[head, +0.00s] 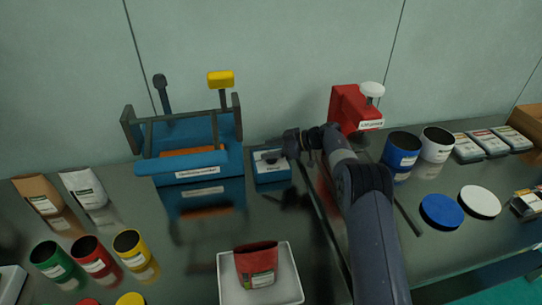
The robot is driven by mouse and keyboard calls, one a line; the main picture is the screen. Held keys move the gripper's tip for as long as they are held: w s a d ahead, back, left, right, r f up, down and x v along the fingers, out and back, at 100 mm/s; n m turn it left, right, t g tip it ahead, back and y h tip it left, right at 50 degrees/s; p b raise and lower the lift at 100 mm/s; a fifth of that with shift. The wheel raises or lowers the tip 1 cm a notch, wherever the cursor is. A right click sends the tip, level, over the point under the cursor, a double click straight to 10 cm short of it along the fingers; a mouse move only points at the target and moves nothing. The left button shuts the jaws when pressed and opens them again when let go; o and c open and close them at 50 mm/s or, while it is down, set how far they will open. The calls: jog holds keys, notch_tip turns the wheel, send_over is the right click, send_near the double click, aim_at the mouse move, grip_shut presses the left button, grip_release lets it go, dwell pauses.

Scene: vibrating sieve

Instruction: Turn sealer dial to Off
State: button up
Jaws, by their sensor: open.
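A small blue box (271,174) with a white label stands on the dark bench just right of the blue sieve frame. My gripper (270,157) is open at the top of this box, coming from the right. A dial on the box is hidden or too small to make out, and I cannot tell whether the jaws touch anything. A red device (348,106) with a white knob and a label stands behind my arm. The labels are too small to read, so I cannot tell for sure which device is the sealer.
The blue sieve frame (190,164) with a yellow-topped lever stands close on the left. A grey tray (228,287) with a red pouch lies in front. Colored cups (47,253) stand at left; blue and white cups (401,150) and lids (442,211) are at right.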

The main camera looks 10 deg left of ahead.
notch_tip(320, 180, up, 7)
dwell(0.3)
jog(key=shift+f, duration=0.1)
notch_tip(320, 180, down, 10)
jog(key=shift+f+p, duration=0.1)
jog(key=shift+p, duration=0.35)
jog(key=shift+r, duration=0.25)
jog(key=shift+t+p, duration=0.3)
jog(key=shift+p, duration=0.05)
jog(key=shift+f, duration=0.1)
jog(key=shift+f+b, duration=0.1)
jog(key=shift+b, duration=0.5)
